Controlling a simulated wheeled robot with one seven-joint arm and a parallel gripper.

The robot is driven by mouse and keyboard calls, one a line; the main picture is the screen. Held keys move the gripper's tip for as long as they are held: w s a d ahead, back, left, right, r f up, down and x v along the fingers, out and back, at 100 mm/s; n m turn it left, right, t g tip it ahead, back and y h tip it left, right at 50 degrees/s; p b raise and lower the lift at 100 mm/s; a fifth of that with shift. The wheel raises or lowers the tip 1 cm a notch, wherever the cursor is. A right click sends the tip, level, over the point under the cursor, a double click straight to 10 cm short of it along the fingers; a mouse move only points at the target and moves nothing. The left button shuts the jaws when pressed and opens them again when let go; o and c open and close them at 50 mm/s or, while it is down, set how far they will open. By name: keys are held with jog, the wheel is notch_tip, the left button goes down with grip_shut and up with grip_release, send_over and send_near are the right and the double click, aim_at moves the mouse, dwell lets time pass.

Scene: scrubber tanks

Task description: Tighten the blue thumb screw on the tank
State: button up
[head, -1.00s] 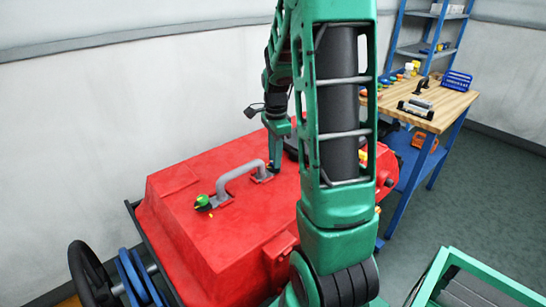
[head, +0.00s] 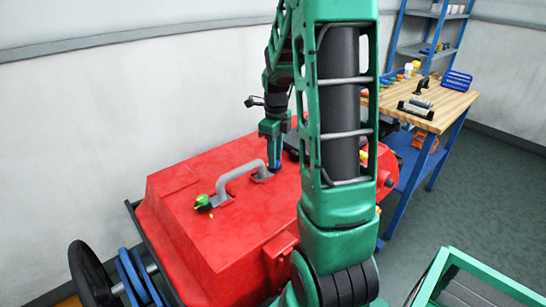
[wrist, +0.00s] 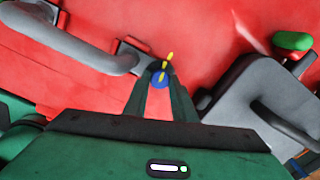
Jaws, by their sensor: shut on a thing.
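The blue thumb screw (wrist: 160,78) sits on the red tank (head: 190,240) by the far foot of the grey handle. It has a yellow mark on it, and another yellow mark lies just beyond it on the tank. The two marks look nearly in line in the wrist view. My gripper (wrist: 160,88) points down at the tank and is shut on the blue thumb screw, one finger on each side. In the head view my gripper (head: 272,163) stands at the handle's far end, with only a little blue showing there.
The grey arched handle (head: 242,180) rises close beside my gripper. A green thumb screw (head: 203,202) is at its near end. A grey fitting with a green knob (wrist: 293,41) lies right of my gripper in the wrist view. A wooden workbench (head: 450,105) stands behind at right.

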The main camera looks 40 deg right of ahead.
jog(key=shift+r+m, duration=0.1)
jog(key=shift+m, duration=0.6)
jog(key=shift+c, duration=0.2)
jog(key=o, duration=1.1)
notch_tip(320, 180, up, 11)
jog(key=shift+f, duration=0.15)
jog(key=s+a+f+n, duration=0.1)
jog(key=s+a+n, duration=0.3)
jog(key=s+n, duration=0.3)
jog(key=s+a+f+n, duration=0.1)
jog(key=s+a+n, duration=0.4)
jog(key=n, duration=0.6)
jog(key=s+a+f+n, duration=0.1)
jog(key=s+a+n, duration=0.3)
jog(key=s+n, duration=0.5)
jog(key=shift+s+a+f, duration=0.15)
jog(key=shift+s+f, duration=0.1)
jog(key=shift+s, duration=0.3)
